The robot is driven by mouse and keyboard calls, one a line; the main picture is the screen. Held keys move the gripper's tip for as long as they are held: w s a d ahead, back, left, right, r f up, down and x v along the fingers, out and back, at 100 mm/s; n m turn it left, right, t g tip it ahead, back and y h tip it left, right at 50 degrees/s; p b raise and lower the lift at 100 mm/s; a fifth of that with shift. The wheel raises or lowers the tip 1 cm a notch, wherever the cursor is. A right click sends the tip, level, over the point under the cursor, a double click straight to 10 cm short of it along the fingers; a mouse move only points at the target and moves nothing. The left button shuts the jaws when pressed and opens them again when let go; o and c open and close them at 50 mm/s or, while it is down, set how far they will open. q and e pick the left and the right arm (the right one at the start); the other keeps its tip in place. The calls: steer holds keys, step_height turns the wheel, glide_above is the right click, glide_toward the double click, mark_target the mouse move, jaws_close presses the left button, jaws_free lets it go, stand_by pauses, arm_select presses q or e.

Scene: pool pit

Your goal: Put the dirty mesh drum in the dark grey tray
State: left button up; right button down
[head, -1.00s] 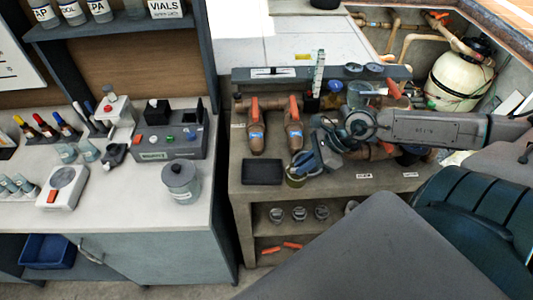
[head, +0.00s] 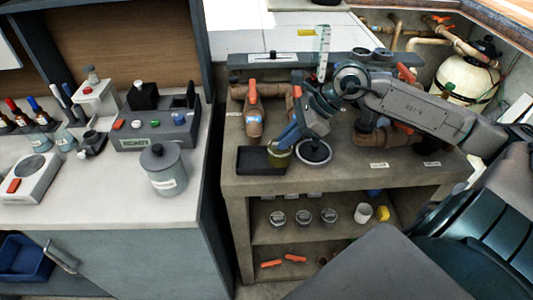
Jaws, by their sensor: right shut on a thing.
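The dirty mesh drum (head: 279,156) is olive-coloured and small. My right gripper (head: 288,142) is shut on it, coming in from the right. The dark grey tray (head: 253,161) lies flat on the left part of the grey-brown bench. The drum overlaps the tray's right end in the head view; whether it touches the tray or hangs above it I cannot tell. The gripper hides part of the drum. My left gripper is not in view.
A round dark opening with a pale rim (head: 314,152) is just right of the drum. Brown pipes with orange handles (head: 254,110) stand behind the tray. A shelf below holds several round grey parts (head: 303,217). A lab counter (head: 110,210) stands left, across a gap.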

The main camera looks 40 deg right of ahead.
steer(key=shift+w+a+r+p, duration=0.15)
steer(key=shift+w+a+p, duration=0.1)
steer(key=shift+w+p, duration=0.3)
steer(key=shift+w, duration=0.25)
steer(key=shift+w+a+p, duration=0.55)
steer(key=shift+w+p, duration=0.2)
steer(key=shift+p, duration=0.05)
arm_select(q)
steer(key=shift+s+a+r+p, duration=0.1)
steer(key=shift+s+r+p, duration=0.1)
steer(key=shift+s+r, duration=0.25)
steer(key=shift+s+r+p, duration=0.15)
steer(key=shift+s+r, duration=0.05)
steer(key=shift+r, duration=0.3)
arm_select(e)
steer(key=shift+w+a+f, duration=0.2)
steer(key=shift+w, duration=0.25)
steer(key=shift+w+a+f, duration=0.15)
steer(key=shift+w, duration=0.3)
